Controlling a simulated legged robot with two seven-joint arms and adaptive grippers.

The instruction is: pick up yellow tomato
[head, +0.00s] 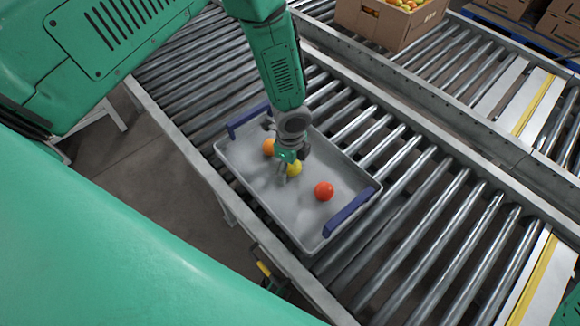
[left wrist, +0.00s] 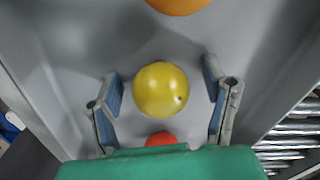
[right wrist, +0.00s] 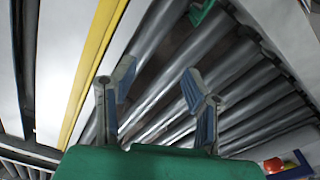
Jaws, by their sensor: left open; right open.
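The yellow tomato (head: 294,169) lies in a grey tray (head: 340,231) with blue handles, between an orange tomato (head: 268,146) and a red tomato (head: 324,191). My left gripper (head: 285,167) is over the tray at the yellow tomato and partly hides it. In the left wrist view the yellow tomato (left wrist: 161,89) sits between the two spread fingers, with a gap on each side. The orange tomato (left wrist: 178,4) and red tomato (left wrist: 160,139) are partly cut off or hidden there. My right gripper (right wrist: 158,85) is open and empty above the rollers.
The tray rests on a roller conveyor (head: 420,215) with metal side rails. A cardboard box (head: 385,25) of tomatoes stands on the far conveyor. Yellow-striped plates (head: 525,105) cross the rollers at the right. In the right wrist view the tray's red tomato (right wrist: 273,165) shows at lower right.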

